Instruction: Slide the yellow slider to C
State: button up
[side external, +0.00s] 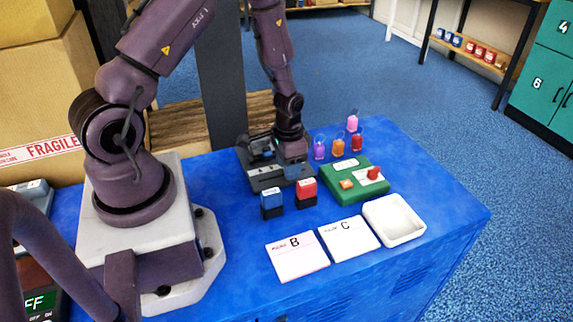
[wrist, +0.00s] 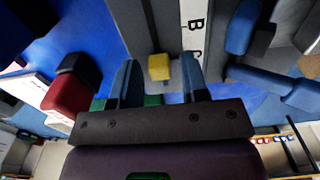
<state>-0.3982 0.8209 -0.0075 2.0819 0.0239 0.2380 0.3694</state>
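The yellow slider (wrist: 159,67) is a small block on a dark grey track in the wrist view. It lies between the two blue fingers of my gripper (wrist: 158,80), with a gap visible on each side. A white label strip (wrist: 194,20) beside the track shows a B and, lower, a partly covered C. The slider appears near the C, but I cannot tell its exact alignment. In the side view my gripper (side external: 291,162) is low over the grey slider unit (side external: 268,180), and it hides the yellow slider there.
Blue (side external: 271,203) and red (side external: 306,193) stamps stand just in front of the unit. Cards B (side external: 297,265) and C (side external: 350,247) lie in front. Several small coloured bottles (side external: 338,148) stand behind.

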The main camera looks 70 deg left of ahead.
jog(key=shift+o, duration=0.2)
jog(key=shift+r, duration=0.15)
notch_tip(320, 180, up, 13)
dwell(0.4)
notch_tip(320, 180, up, 10)
jog(key=f+n, duration=0.1)
jog(key=n, duration=0.1)
send_over(282, 178)
jog(key=s+d, duration=0.4)
jog(key=d, duration=0.1)
jog(key=s+d+r+m+t, duration=0.1)
jog(key=s+d+r+t, duration=0.1)
jog(key=r, duration=0.3)
jog(key=s+d+r+m+t, duration=0.1)
jog(key=s+d+r+t, duration=0.2)
jog(key=d+r, duration=0.2)
jog(key=shift+s+r+t, duration=0.25)
jog(key=shift+r+t, duration=0.05)
jog(key=shift+r, duration=0.2)
